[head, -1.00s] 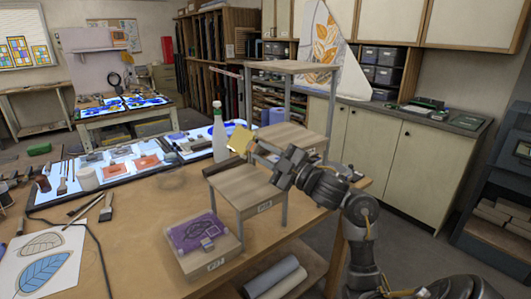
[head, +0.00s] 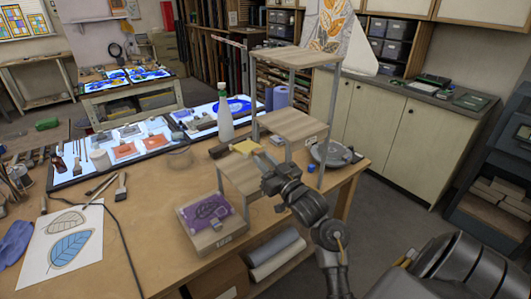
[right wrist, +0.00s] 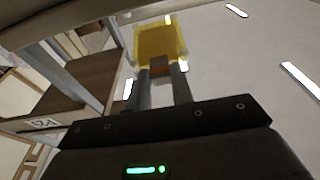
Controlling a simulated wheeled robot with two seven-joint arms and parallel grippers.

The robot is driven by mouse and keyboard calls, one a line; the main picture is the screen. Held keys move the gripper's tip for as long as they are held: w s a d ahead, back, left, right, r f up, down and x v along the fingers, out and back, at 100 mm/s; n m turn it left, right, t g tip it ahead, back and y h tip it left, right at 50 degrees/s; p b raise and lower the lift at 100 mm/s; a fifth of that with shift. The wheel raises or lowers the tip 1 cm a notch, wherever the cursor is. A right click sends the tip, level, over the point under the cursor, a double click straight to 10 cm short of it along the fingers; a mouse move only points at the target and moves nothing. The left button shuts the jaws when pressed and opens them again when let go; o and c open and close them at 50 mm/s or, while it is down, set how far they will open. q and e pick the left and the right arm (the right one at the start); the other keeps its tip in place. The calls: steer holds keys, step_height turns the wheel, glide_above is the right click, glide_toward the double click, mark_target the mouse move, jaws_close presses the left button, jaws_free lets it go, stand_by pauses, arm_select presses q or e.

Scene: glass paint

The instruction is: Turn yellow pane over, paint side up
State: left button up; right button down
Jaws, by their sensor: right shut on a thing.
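The yellow pane (head: 247,146) is a small square held out at the tip of my right gripper (head: 262,158). My right gripper is shut on the pane. Which face carries paint is not clear. My left gripper is out of view.
The stand's middle shelf (head: 292,124) and top shelf (head: 295,57) rise close behind the gripper. A purple pane (head: 208,211) lies on a wooden block in front. A white bottle (head: 225,122) stands to the left.

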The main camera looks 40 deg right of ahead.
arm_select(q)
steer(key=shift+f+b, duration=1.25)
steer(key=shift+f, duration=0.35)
arm_select(e)
steer(key=shift+f, duration=2.4)
steer(key=shift+d, duration=0.1)
steer(key=c, duration=0.6)
jaws_free()
arm_select(q)
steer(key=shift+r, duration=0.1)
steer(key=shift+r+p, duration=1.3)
steer(key=shift+p, duration=0.1)
arm_select(e)
steer(key=shift+s, duration=3.4)
